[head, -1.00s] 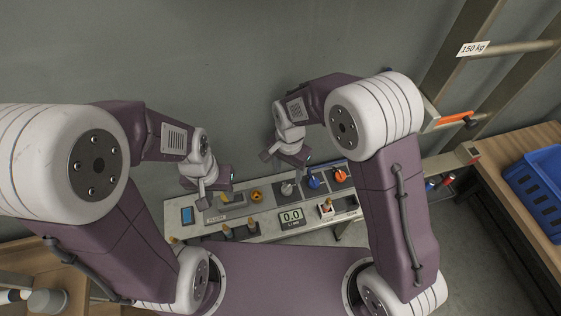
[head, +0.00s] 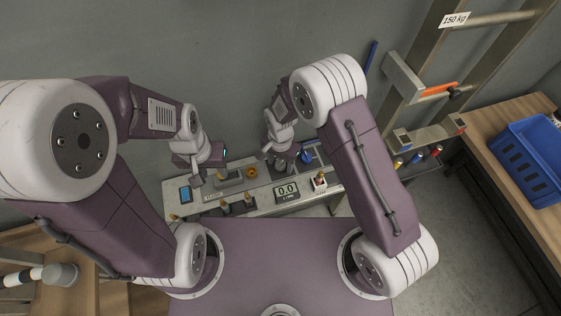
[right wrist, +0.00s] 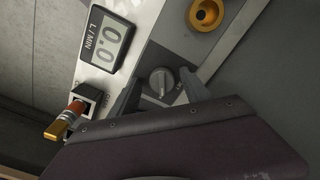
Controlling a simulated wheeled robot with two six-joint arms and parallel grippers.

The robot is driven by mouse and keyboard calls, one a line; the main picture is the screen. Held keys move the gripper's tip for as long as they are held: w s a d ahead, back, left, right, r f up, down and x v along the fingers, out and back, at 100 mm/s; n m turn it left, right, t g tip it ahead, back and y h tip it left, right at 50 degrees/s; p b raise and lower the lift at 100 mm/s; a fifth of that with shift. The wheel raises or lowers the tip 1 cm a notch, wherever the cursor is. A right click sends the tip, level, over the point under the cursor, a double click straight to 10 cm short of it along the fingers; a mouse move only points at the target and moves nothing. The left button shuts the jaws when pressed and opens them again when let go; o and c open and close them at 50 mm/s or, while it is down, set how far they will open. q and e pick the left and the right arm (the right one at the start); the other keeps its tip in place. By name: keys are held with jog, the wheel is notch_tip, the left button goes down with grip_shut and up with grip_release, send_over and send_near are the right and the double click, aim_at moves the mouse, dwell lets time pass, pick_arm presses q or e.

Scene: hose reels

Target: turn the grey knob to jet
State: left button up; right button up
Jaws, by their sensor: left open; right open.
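The grey knob (right wrist: 162,82) shows in the right wrist view on a dark plate of the panel, with a raised bar grip across its face. In the head view it is mostly hidden by my right gripper (head: 276,153). In the right wrist view my right gripper (right wrist: 160,80) is open, one finger on each side of the knob. I cannot tell whether they touch it. The jet mark cannot be read. My left gripper (head: 200,178) is open and empty above the panel's left end.
A 0.0 L/MIN display (right wrist: 112,40), a yellow ring (right wrist: 206,14) and an orange-tipped lever (right wrist: 72,118) sit near the knob. A blue knob (head: 307,156) is just right of my right gripper. A blue crate (head: 530,155) stands far right.

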jog(key=shift+w+f, duration=0.1)
jog(key=shift+w, duration=0.2)
grip_shut()
jog(key=shift+n, duration=0.3)
jog(key=n, duration=0.4)
jog(key=shift+n, duration=0.4)
jog(key=n, duration=0.6)
jog(key=shift+b, duration=0.4)
jog(key=shift+n, duration=0.3)
jog(key=shift+c, duration=0.4)
grip_release()
jog(key=shift+o, duration=0.4)
